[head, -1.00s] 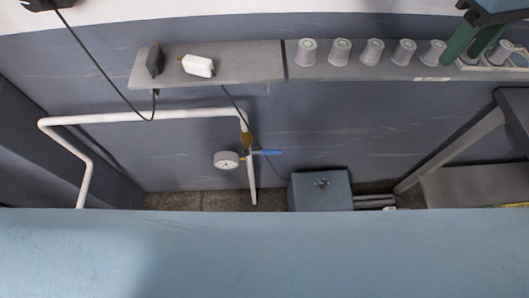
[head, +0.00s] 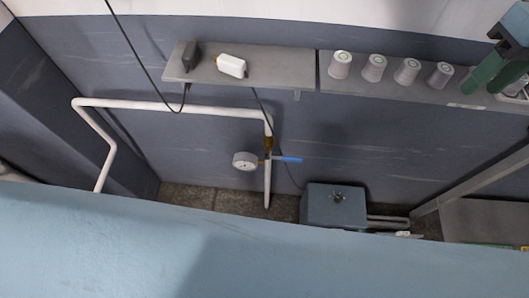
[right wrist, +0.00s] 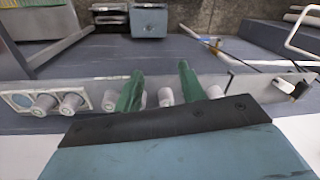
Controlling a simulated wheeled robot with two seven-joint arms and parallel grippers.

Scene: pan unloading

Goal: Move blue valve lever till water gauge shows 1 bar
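The blue valve lever (head: 288,159) sticks out to the right from a brass valve on the white pipe (head: 180,106) at the wall. The round white water gauge (head: 245,161) sits just left of the valve; its reading is too small to tell. My right gripper (head: 498,84), with green fingers, is at the upper right by the shelf, far from the lever. In the right wrist view my right gripper (right wrist: 160,82) has its fingers apart with nothing held between them. The lever also shows there as a small blue mark (right wrist: 214,42). My left gripper is not in view.
A grey wall shelf (head: 270,80) holds several grey spools (head: 374,68), a white item (head: 232,66) and a dark item (head: 191,56). A blue-grey box (head: 334,206) stands on the floor right of the pipe. A cable hangs near the valve.

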